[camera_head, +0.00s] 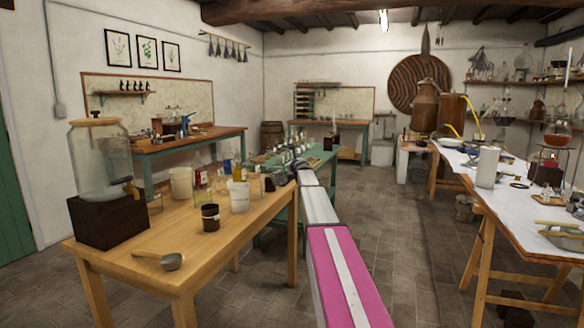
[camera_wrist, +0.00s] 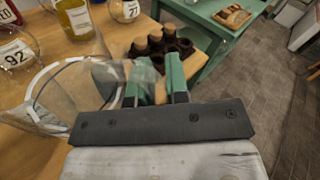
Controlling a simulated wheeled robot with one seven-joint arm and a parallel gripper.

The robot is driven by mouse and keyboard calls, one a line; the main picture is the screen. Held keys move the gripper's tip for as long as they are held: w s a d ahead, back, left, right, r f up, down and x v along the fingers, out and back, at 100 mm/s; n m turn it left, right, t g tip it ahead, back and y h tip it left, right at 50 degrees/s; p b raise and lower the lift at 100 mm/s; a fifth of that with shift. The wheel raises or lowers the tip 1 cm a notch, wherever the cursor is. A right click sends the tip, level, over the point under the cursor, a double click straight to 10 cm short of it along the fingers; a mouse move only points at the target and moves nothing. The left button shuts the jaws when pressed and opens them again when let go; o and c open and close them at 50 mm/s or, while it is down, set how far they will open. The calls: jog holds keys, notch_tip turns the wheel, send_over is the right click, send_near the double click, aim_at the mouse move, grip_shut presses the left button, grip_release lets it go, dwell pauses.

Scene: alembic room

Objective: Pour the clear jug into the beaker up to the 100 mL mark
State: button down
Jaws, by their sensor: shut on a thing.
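In the wrist view, the green fingers of my gripper (camera_wrist: 157,88) are closed at the right side of a clear glass vessel with a pale rim (camera_wrist: 76,94), which looks like the clear jug. The grip appears to be on its handle, though the glass makes the contact hard to see. The jug's mouth faces the wrist camera, and I cannot make out any liquid in it. In the head view my gripper (camera_head: 299,166) is small, at the far end of my arm, and the jug is not clear there. I cannot pick out the beaker or its 100 mL mark for sure.
In the wrist view, round labelled glass (camera_wrist: 16,55), a yellow bottle (camera_wrist: 75,17) and a dark rack with corks (camera_wrist: 160,48) are close by.

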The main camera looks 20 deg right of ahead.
aim_at(286, 159)
jog(key=shift+w+a+r+n, duration=0.1)
jog(key=shift+a+r+n, duration=0.3)
jog(key=shift+a+n, duration=0.4)
jog(key=shift+a+r+n+g, duration=0.15)
jog(key=shift+a+r+n, duration=0.1)
jog(key=shift+r+n, duration=0.25)
jog(key=shift+a+r+n+g, duration=0.15)
jog(key=shift+a+r+n, duration=0.15)
jog(key=shift+r, duration=0.25)
dwell(0.6)
jog(key=shift+a+r+n+h, duration=0.5)
jog(key=shift+a+r+n, duration=0.35)
jog(key=shift+r, duration=0.25)
dwell(2.0)
jog(key=d+f+m+t+y, duration=0.1)
jog(key=d+f+m, duration=0.5)
jog(key=m, duration=0.2)
jog(key=shift+s+d+f+m, duration=0.2)
jog(key=shift+d+m, duration=0.15)
jog(key=shift+d, duration=0.05)
dwell(0.8)
